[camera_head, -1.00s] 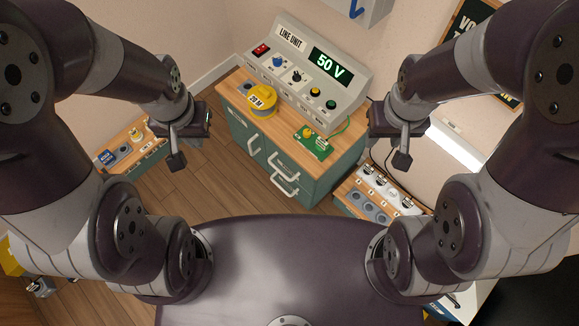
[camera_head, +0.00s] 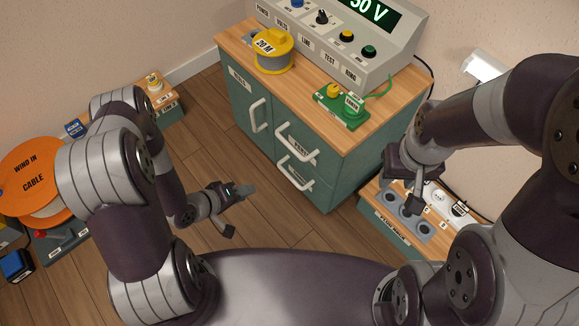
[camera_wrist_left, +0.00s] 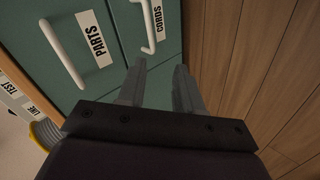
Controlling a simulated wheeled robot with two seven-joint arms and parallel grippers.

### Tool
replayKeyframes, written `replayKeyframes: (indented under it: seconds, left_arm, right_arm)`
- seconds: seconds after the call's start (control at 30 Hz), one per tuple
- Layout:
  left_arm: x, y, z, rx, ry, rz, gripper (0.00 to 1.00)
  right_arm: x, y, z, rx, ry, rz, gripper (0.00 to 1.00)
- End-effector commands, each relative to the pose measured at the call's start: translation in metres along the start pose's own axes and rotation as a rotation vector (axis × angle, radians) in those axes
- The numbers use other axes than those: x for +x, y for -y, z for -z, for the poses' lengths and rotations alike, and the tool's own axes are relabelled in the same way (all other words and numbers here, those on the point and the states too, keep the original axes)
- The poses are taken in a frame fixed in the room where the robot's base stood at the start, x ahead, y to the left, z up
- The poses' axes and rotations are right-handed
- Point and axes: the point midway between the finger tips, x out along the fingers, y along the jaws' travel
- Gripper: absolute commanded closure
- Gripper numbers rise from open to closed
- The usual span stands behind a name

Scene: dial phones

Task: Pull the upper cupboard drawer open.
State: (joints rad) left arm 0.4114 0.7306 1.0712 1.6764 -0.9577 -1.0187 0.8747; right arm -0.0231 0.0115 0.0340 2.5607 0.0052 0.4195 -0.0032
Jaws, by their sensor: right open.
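The green cupboard (camera_head: 345,165) stands ahead with a wooden top. Its upper drawer, labelled PARTS, has a white bar handle (camera_head: 297,143); the drawer looks shut. The lower drawer, labelled CORDS in the left wrist view, has a similar handle (camera_head: 294,176). My left gripper (camera_head: 246,192) is left of the drawers, apart from both handles. In the left wrist view its two fingers (camera_wrist_left: 158,88) are spread with nothing between them; the PARTS handle (camera_wrist_left: 62,53) is up and left of them, the CORDS handle (camera_wrist_left: 148,25) above. My right gripper (camera_head: 408,165) is right of the cupboard, open.
A side door handle (camera_head: 257,115) sits left of the drawers. On the cupboard top are a yellow reel (camera_head: 272,50), a green board (camera_head: 341,106) and the line unit (camera_head: 340,50). A low rack (camera_head: 400,220) stands at right. An orange cable reel (camera_head: 35,175) is at left.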

Motion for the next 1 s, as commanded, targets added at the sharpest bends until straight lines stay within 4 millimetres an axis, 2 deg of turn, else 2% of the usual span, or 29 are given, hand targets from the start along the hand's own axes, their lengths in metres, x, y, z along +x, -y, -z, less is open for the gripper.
replayKeyframes:
  seconds: [0.1, 0.2, 0.27, 0.37, 0.7, 0.83, 1.0]
  left_arm:
    - [-0.005, -0.054, 0.014, -0.133, -0.056, -0.295, 0.65]
    - [-0.016, -0.085, 0.027, -0.237, -0.066, -0.465, 0.65]
    - [-0.019, -0.092, 0.031, -0.292, -0.067, -0.51, 0.65]
    - [-0.009, -0.095, 0.032, -0.317, -0.059, -0.512, 0.65]
    - [0.064, -0.132, 0.043, -0.312, -0.061, -0.511, 0.65]
    - [0.08, -0.142, 0.046, -0.313, -0.063, -0.509, 0.65]
    - [0.09, -0.15, 0.049, -0.315, -0.065, -0.509, 0.65]
  right_arm:
    - [-0.008, 0.0, 0.002, 0.0, -0.004, 0.0, 0.57]
    - [-0.007, 0.0, 0.002, 0.0, -0.003, 0.0, 0.57]
    - [-0.006, 0.0, 0.002, 0.0, -0.003, 0.0, 0.57]
    - [-0.001, 0.0, 0.001, 0.0, -0.003, 0.0, 0.57]
    - [0.035, 0.0, -0.004, 0.0, -0.002, 0.0, 0.57]
    - [0.042, 0.0, -0.004, 0.0, -0.002, 0.0, 0.57]
    - [0.046, 0.0, -0.005, 0.0, -0.002, 0.0, 0.57]
